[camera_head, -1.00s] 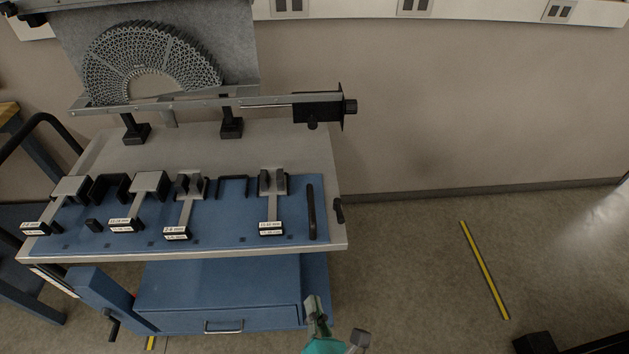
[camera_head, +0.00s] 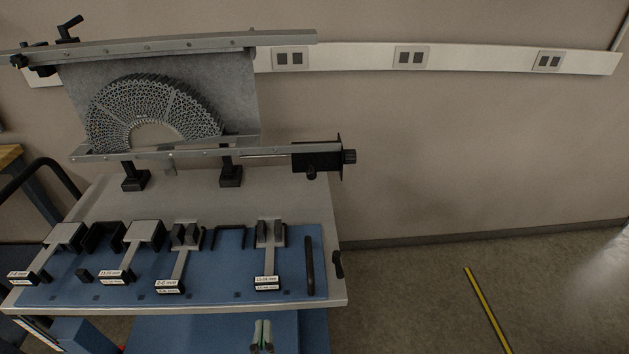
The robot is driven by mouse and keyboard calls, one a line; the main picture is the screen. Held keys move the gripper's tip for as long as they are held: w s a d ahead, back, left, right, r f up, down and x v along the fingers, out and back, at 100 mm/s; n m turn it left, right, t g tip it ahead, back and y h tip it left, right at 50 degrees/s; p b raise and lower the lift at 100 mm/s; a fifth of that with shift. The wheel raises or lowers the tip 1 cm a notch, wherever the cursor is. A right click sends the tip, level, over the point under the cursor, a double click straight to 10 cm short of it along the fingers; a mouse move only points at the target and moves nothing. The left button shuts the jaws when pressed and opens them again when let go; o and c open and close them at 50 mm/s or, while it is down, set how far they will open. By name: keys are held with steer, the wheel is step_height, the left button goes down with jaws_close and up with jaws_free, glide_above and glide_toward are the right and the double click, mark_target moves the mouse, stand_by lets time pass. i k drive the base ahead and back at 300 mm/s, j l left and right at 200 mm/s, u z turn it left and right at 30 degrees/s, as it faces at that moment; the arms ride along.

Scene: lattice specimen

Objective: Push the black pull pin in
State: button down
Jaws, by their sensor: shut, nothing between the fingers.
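A black block (camera_head: 318,157) sits at the right end of the lower metal rail (camera_head: 190,150). My gripper (camera_head: 262,330) is at the bottom of the picture, in front of the bench's front edge, well below and left of the block. Its fingers are together and empty. The rest of my arm is out of view.
A fan-shaped lattice specimen (camera_head: 150,105) stands behind the lower rail, below an upper rail (camera_head: 180,45). Several labelled gauges lie on the blue mat (camera_head: 210,285). A black handle (camera_head: 310,265) is at its right.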

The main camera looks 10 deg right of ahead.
mark_target(312, 174)
steer(key=i+l, duration=0.3)
steer(key=i, duration=0.15)
steer(key=i+l, duration=0.3)
steer(key=i, duration=0.1)
